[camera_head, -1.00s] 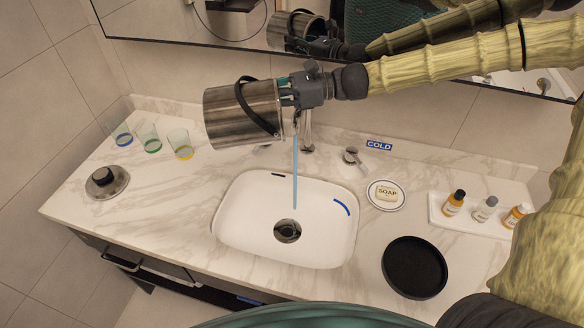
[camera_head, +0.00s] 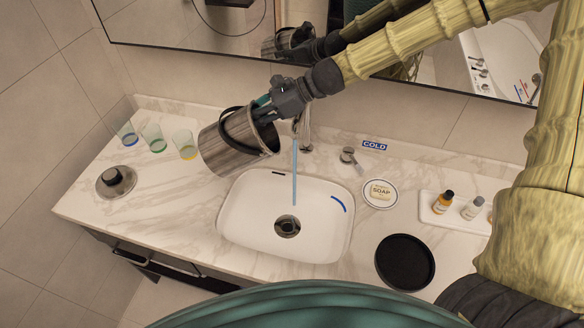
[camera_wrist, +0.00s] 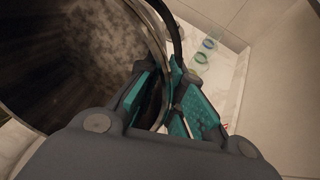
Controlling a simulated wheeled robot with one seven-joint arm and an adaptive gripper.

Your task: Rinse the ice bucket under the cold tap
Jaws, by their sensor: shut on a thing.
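The steel ice bucket (camera_head: 222,146) is tilted, its dark open mouth facing right, held above the counter at the left edge of the sink. My gripper (camera_head: 266,110) is shut on the bucket's rim. In the wrist view the gripper's teal pads (camera_wrist: 170,97) pinch the rim, and the bucket's inside (camera_wrist: 75,60) fills the left. A blue water stream (camera_head: 295,175) falls from the tap (camera_head: 304,130) into the white sink (camera_head: 325,243), to the right of the bucket and apart from it. The tap handle (camera_head: 348,156) stands near the blue COLD label (camera_head: 374,145).
Several glasses (camera_head: 154,138) and a round steel lid with a black knob (camera_head: 116,182) stand on the left. A soap dish (camera_head: 380,193), a tray of small bottles (camera_head: 430,212) and a round black tray (camera_head: 405,262) lie to the right. A mirror (camera_head: 200,30) hangs behind.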

